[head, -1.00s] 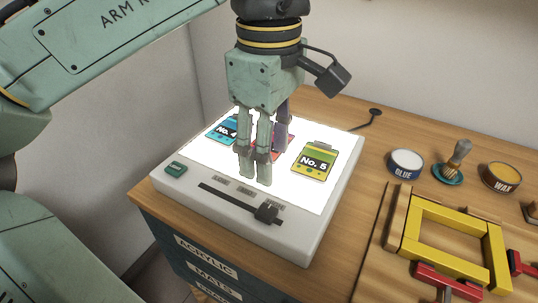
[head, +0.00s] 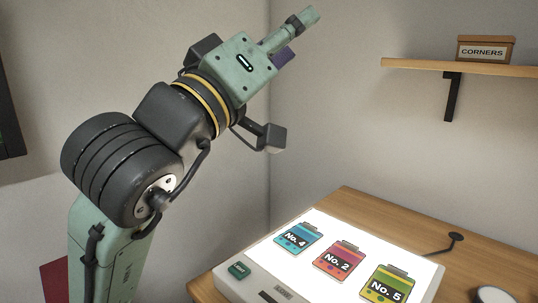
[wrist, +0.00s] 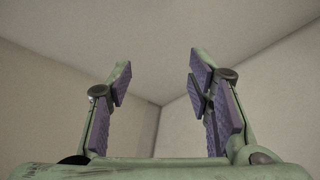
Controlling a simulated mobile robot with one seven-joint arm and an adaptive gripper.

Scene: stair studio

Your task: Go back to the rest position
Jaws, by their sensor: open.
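My gripper (head: 296,38) is raised high above and to the left of the light box, pointing up and to the right in the head view. In the wrist view my gripper (wrist: 162,88) has its two purple-padded fingers apart, with nothing between them. Only bare wall and ceiling show beyond the fingers. My arm is folded upward on the left of the head view.
On the wooden bench (head: 366,203) a lit light box (head: 262,254) bears a blue No. 4 card (head: 298,239), a red No. 2 card (head: 339,259) and a yellow-green No. 5 card (head: 387,286). A wall shelf (head: 450,66) holds a CORNERS box (head: 486,49). Air around my gripper looks clear.

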